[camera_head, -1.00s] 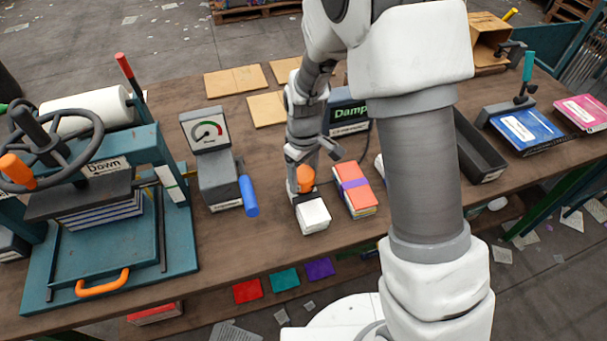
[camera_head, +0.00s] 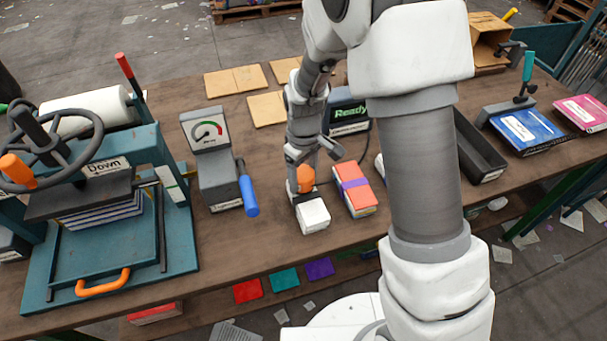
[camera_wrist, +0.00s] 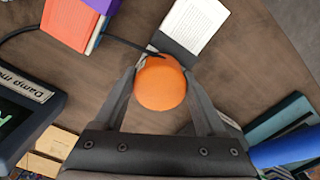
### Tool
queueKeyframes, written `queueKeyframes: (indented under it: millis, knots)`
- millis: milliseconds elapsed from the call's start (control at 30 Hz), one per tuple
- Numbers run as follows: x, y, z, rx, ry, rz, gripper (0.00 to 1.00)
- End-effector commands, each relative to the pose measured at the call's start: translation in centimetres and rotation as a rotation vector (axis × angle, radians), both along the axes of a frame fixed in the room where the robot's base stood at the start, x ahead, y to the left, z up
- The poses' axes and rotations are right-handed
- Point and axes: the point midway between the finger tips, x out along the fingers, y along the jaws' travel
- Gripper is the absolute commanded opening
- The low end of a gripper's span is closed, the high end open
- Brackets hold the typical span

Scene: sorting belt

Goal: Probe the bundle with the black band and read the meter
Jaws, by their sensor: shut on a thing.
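My gripper (camera_head: 305,170) is shut on the orange probe handle (camera_head: 306,181), which shows as a ball between the fingers in the wrist view (camera_wrist: 160,82). The probe is at the far end of the white bundle (camera_head: 314,214), by its dark band (camera_head: 304,198). The bundle also shows in the wrist view (camera_wrist: 198,27). The probe's tip is hidden, so I cannot tell whether it touches the bundle. The damp meter (camera_head: 350,112) stands behind, partly hidden by my arm. Its screen reads "Ready" in green. A black cable (camera_wrist: 115,38) runs to the probe.
An orange bundle with a purple band (camera_head: 357,192) lies close at right; another is mostly behind my arm. A gauge device with a blue handle (camera_head: 217,180) stands at left, beyond it a teal press (camera_head: 110,240).

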Motion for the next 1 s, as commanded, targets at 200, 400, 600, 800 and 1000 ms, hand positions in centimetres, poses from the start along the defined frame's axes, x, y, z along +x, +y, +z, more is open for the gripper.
queueKeyframes:
  millis: [200, 400, 600, 800, 1000]
  knots:
    - [0.1, 0.0, 1.8, 0.001, -0.002, 0.0, 0.08]
    - [0.1, 0.0, 3.4, 0.001, -0.002, -0.001, 0.08]
    - [0.1, 0.0, 5.1, 0.001, -0.002, 0.0, 0.08]
    - [0.1, 0.0, 6.6, 0.001, -0.002, 0.0, 0.08]
    - [0.1, 0.0, 8.0, 0.0, -0.001, 0.0, 0.08]
